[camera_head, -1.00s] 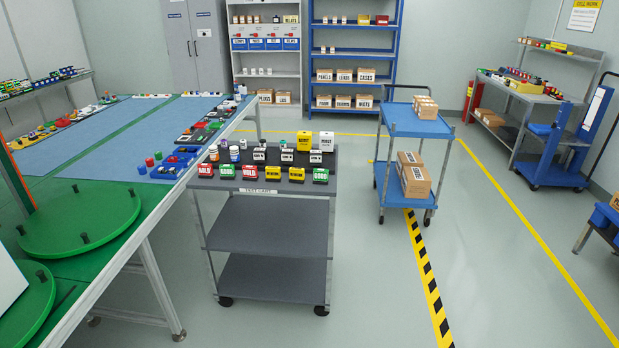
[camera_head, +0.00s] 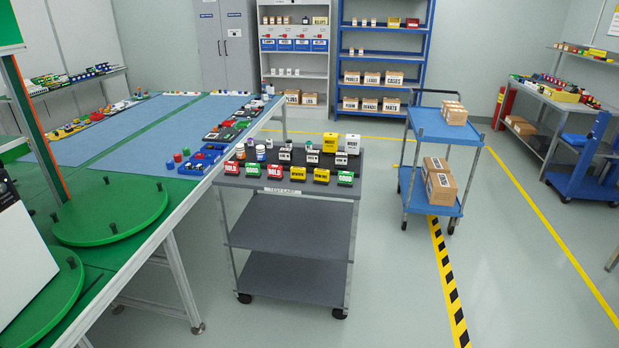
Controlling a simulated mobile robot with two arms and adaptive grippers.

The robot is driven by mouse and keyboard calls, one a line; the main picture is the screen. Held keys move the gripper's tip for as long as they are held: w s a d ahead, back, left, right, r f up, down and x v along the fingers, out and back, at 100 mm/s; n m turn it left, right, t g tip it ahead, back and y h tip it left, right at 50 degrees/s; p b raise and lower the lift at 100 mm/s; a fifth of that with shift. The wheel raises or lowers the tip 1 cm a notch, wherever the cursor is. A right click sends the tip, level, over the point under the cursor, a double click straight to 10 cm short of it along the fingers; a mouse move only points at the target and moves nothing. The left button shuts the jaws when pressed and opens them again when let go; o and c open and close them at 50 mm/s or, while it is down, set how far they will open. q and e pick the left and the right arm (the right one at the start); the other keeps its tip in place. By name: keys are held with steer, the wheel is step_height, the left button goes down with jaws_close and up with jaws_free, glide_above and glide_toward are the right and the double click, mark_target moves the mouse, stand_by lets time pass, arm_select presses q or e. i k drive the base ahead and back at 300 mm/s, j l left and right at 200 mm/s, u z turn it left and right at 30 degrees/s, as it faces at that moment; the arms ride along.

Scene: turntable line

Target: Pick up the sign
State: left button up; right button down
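Several small block signs stand in a front row on the grey cart (camera_head: 268,185). From left to right they are a red HOLD sign (camera_head: 232,168), a green sign (camera_head: 253,169), a second red HOLD sign (camera_head: 275,171), two yellow signs (camera_head: 299,173) and a green GOOD sign (camera_head: 345,178). A larger yellow sign (camera_head: 330,143) and a white sign (camera_head: 352,144) stand at the cart's back right. Smaller white blocks (camera_head: 284,154) stand between the rows. Which sign is meant cannot be told. Neither of my grippers shows.
A long table (camera_head: 100,145) with green turntables (camera_head: 110,208) runs along the left; a white panel (camera_head: 25,260) stands at its near end. A blue cart (camera_head: 445,127) with boxes stands right of the grey cart.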

mark_target(297, 174)
steer(key=i+l, duration=0.45)
steer(key=i, duration=0.25)
steer(key=i+l+u, duration=0.1)
steer(key=i+l, duration=0.4)
steer(key=i, duration=0.2)
